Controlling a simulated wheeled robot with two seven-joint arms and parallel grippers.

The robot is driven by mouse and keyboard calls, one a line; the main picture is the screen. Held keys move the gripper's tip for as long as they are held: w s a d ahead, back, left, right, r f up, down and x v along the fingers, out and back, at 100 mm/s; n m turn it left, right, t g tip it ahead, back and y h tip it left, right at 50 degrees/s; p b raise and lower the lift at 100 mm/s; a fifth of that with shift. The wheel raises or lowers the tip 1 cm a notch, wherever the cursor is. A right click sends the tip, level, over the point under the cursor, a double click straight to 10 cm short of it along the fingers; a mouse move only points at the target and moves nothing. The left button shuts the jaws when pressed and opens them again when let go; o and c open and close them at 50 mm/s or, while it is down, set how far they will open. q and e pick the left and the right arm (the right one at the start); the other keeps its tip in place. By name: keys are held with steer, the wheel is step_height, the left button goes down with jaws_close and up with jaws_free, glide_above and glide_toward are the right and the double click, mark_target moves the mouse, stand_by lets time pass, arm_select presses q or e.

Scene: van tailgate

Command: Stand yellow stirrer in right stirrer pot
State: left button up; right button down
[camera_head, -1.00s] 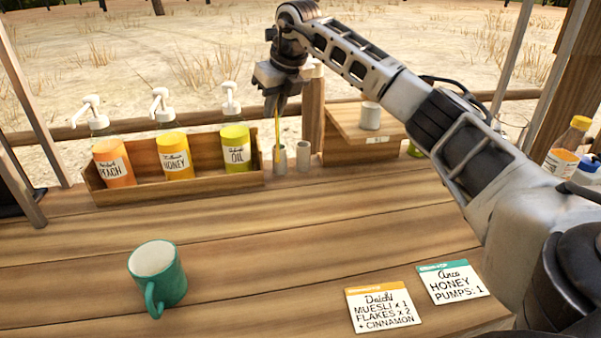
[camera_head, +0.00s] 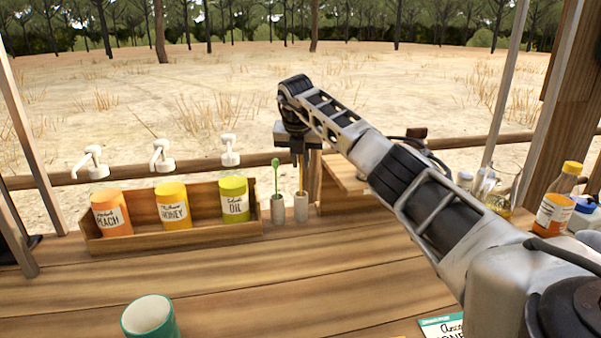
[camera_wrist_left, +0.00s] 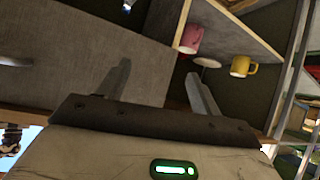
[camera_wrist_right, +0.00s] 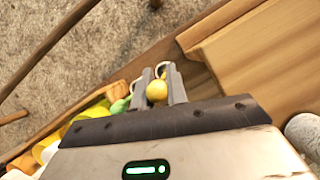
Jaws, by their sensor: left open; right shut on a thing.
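My right gripper (camera_head: 300,160) is shut on the yellow stirrer (camera_head: 301,180), held upright over the right stirrer pot (camera_head: 301,208). The stirrer's lower end meets the pot's mouth in the head view; how deep it reaches is hidden. Its yellow knob (camera_wrist_right: 157,91) shows between the fingers in the right wrist view. The left stirrer pot (camera_head: 278,211) stands beside it with a green stirrer (camera_head: 276,170) in it. My left gripper (camera_wrist_left: 160,85) is open and empty in its wrist view, away from the counter top.
A wooden box (camera_head: 160,236) with peach, honey and oil pump bottles stands left of the pots. A wooden crate (camera_head: 340,190) is close on the right. A teal mug (camera_head: 150,318) is at the front. The middle of the counter is clear.

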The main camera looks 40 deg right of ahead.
mark_target(301, 168)
steer(key=shift+f, duration=1.6)
steer(key=c, duration=1.4)
jaws_free()
steer(key=shift+f, duration=0.1)
arm_select(q)
steer(key=shift+b, duration=0.35)
arm_select(e)
steer(key=v, duration=1.2)
steer(key=shift+r, duration=0.2)
arm_select(q)
steer(key=shift+f, duration=0.1)
